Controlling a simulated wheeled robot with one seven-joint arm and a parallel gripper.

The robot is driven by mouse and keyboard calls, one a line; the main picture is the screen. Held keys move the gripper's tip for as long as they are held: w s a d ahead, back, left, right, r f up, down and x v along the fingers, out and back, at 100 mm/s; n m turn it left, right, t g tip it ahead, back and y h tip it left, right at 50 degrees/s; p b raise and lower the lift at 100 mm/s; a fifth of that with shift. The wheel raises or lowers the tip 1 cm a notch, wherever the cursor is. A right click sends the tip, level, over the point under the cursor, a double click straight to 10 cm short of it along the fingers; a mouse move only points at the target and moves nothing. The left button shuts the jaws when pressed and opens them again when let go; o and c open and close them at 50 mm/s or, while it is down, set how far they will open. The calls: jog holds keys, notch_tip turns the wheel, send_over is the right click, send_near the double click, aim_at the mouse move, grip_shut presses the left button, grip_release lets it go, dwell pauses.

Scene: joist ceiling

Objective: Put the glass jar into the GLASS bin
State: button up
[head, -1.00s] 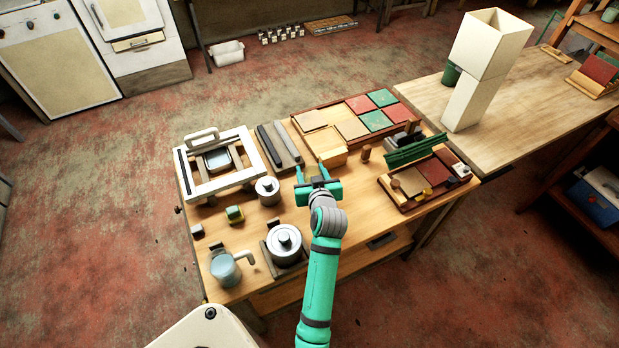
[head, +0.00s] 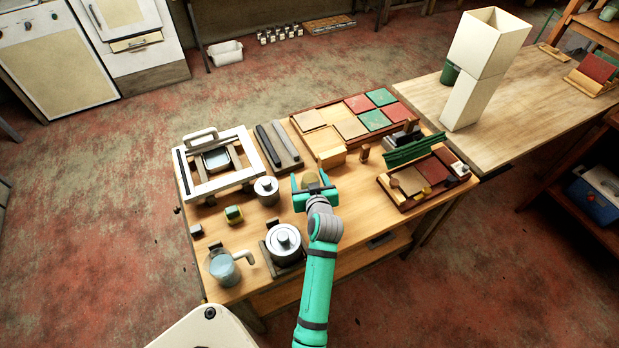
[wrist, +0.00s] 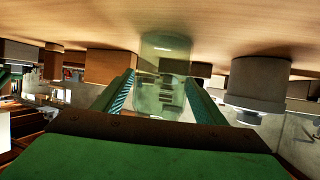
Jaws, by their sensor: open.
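The glass jar (wrist: 164,62) is clear and greenish and stands on the table, which shows at the top of the wrist view. My gripper (wrist: 160,82) is open, with one finger on each side of the jar. In the head view, the jar's round top (head: 312,181) shows between the fingers of my gripper (head: 311,184), near the middle of the workbench. I cannot tell whether either finger touches the glass. I cannot make out a bin marked GLASS in these views.
A grey canister (head: 266,190) stands left of the gripper, and a lidded metal pot (head: 284,243) nearer me. A glass jug (head: 224,268) sits at the front left. A tray of coloured tiles (head: 338,122) lies behind. A tall cream box-like column (head: 478,75) stands on the right-hand table.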

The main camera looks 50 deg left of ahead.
jog(key=v, duration=1.2)
jog(key=shift+w+r, duration=0.1)
jog(key=shift+r, duration=0.05)
